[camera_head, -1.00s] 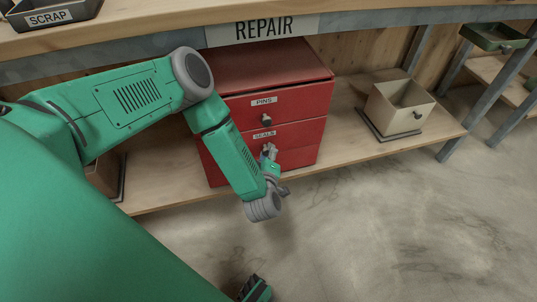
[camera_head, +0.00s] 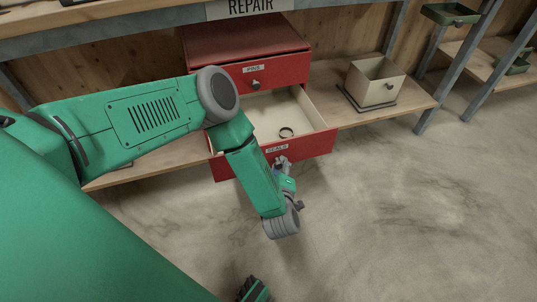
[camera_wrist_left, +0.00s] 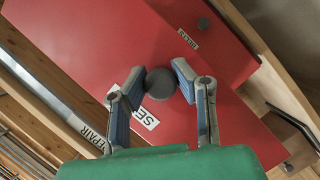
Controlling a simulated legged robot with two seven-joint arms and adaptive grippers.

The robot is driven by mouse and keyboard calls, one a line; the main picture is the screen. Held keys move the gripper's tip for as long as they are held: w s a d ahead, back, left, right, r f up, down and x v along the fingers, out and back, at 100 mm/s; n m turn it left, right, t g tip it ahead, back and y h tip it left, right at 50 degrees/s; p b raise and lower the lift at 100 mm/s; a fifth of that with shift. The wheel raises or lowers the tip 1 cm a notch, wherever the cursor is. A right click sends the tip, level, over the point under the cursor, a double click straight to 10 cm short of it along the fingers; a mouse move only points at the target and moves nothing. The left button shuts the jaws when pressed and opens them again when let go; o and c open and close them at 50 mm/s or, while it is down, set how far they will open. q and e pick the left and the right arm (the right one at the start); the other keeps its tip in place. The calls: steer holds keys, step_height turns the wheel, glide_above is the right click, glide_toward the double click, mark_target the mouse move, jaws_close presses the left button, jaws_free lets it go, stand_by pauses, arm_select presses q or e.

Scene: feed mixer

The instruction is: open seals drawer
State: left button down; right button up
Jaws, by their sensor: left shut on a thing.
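The seals drawer (camera_head: 310,148) is a red front with a white label, pulled out of the red cabinet (camera_head: 245,40). Its pale inside shows, with a dark ring (camera_head: 286,132) lying on the drawer floor. My left gripper (camera_head: 282,162) is at the drawer front, just below the label. In the left wrist view its two fingers (camera_wrist_left: 158,82) are shut on the dark round knob (camera_wrist_left: 160,85), beside the seals label (camera_wrist_left: 145,117). In the head view the knob is mostly hidden by the gripper.
The pins drawer (camera_head: 290,72) above is closed, its knob (camera_head: 256,85) showing. A beige bin (camera_head: 375,82) stands to the right on the wooden shelf (camera_head: 405,100). Metal posts (camera_head: 440,95) stand farther right. The concrete floor in front is clear.

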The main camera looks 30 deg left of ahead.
arm_select(q)
steer(key=shift+s+d+f, duration=0.15)
steer(key=shift+s+d, duration=0.8)
steer(key=shift+s, duration=0.15)
arm_select(e)
steer(key=shift+s+a+r, duration=0.1)
steer(key=shift+s+r, duration=0.15)
arm_select(q)
steer(key=c, duration=1.3)
jaws_free()
steer(key=shift+d, duration=0.25)
steer(key=shift+a, duration=0.1)
arm_select(e)
steer(key=shift+d, duration=0.2)
steer(key=shift+a, duration=0.1)
arm_select(q)
steer(key=shift+v, duration=6)
